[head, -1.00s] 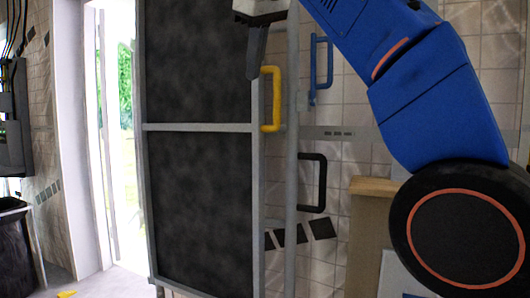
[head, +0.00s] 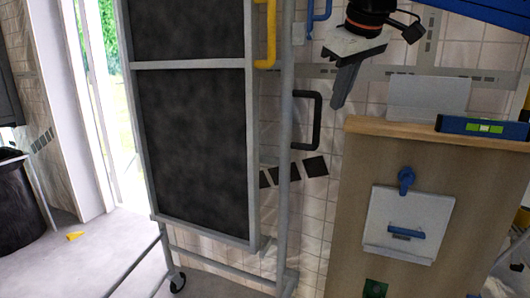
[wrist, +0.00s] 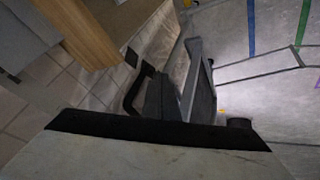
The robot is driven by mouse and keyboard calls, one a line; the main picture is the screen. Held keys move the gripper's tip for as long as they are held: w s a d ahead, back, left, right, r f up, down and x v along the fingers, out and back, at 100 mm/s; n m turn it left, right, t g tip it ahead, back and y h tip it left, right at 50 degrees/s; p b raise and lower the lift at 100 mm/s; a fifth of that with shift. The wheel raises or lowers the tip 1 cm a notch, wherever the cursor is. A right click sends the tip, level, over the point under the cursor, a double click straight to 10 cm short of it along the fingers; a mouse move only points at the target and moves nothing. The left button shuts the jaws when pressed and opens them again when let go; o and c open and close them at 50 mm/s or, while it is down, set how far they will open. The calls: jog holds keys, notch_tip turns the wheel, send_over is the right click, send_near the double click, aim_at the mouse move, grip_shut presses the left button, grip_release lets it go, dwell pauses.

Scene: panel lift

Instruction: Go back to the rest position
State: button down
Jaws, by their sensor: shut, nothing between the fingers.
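My gripper (head: 343,88) hangs in the upper middle of the head view, fingers pointing down and together, with nothing between them. It is in front of the tiled wall, right of the dark panel (head: 190,145) in its grey frame. A black handle (head: 316,122) is just left of the fingers in the picture; I see no contact. Part of a yellow handle (head: 270,35) shows on the frame's right edge, and a blue handle (head: 318,14) is at the top. In the wrist view the black handle (wrist: 132,92) and the grey frame (wrist: 192,80) show below.
A wooden cabinet (head: 335,215) stands at the right, with a white plate, blue knob and blue latch. A blue level (head: 482,127) lies on its top. The panel's frame stands on a wheeled base (head: 177,283). A black bin (head: 20,205) is at far left.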

jog(key=s+d+f+m, duration=0.2)
jog(key=s+d+f, duration=0.2)
jog(key=f, duration=0.9)
jog(key=s+d+f+m+g, duration=0.1)
jog(key=s+d+f, duration=0.3)
jog(key=s+f, duration=0.5)
jog(key=s+d+f+m, duration=0.3)
jog(key=s+d+f, duration=0.2)
jog(key=f, duration=1.3)
jog(key=shift+s+m+h, duration=0.3)
jog(key=shift+s+m, duration=0.1)
jog(key=shift+s, duration=0.75)
jog(key=shift+s+r, duration=0.1)
